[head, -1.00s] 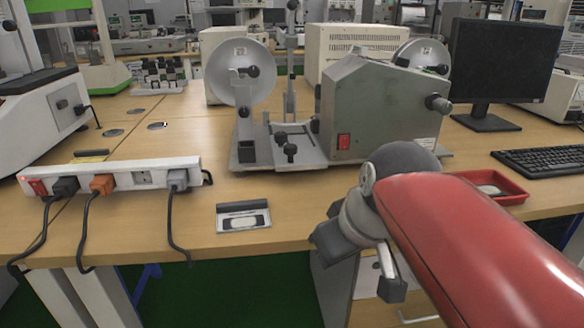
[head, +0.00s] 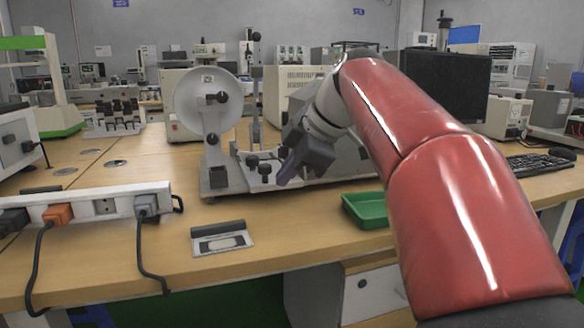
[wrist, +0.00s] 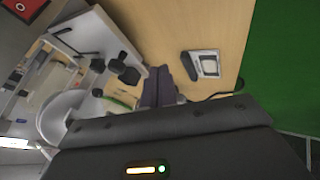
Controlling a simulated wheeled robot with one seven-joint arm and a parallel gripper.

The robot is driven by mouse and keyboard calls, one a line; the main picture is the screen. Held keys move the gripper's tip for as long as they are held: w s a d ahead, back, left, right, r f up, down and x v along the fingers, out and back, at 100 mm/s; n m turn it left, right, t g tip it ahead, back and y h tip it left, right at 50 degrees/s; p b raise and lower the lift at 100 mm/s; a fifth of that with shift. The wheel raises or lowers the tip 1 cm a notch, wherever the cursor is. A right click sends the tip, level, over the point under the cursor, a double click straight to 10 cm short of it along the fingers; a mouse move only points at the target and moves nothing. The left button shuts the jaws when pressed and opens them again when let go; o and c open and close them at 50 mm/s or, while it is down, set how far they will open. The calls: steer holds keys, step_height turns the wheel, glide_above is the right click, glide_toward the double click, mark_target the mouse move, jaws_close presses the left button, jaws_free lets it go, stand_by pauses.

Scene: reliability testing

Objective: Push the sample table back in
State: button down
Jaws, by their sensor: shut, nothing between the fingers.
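The grey testing machine stands on the wooden bench, with a large pale disc (head: 208,100) at its left. What looks like its sample table is the light metal plate (head: 256,181) low at the front, bearing black knobs (head: 265,172). The plate and knobs also show in the wrist view (wrist: 122,67). My gripper (head: 284,180) is shut and empty, pointing down in front of the machine body, just right of the knobs. In the wrist view its dark fingers (wrist: 158,82) are beside the knobs; I cannot tell whether they touch the plate. My arm hides much of the machine's right side.
A power strip (head: 85,206) with cables lies on the bench's left front. A small metal-framed piece (head: 221,239) lies near the front edge, also visible in the wrist view (wrist: 201,66). Bare bench lies between.

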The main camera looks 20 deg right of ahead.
mark_target(257, 165)
steer(key=x, duration=0.5)
steer(key=shift+w+a+f+b, duration=0.1)
steer(key=shift+w+f+b, duration=0.15)
steer(key=shift+b, duration=0.1)
steer(key=shift+w+r+p, duration=0.2)
steer(key=shift+w+p, duration=0.15)
steer(key=shift+w, duration=1.45)
steer(key=w+p, duration=0.3)
steer(key=w, duration=0.2)
steer(key=w+p, duration=0.4)
steer(key=w, duration=0.1)
steer(key=shift+w+r+p, duration=0.25)
steer(key=shift+w+p, duration=0.05)
steer(key=shift+w, duration=0.05)
steer(key=shift+w+f, duration=0.2)
steer(key=shift+w, duration=0.25)
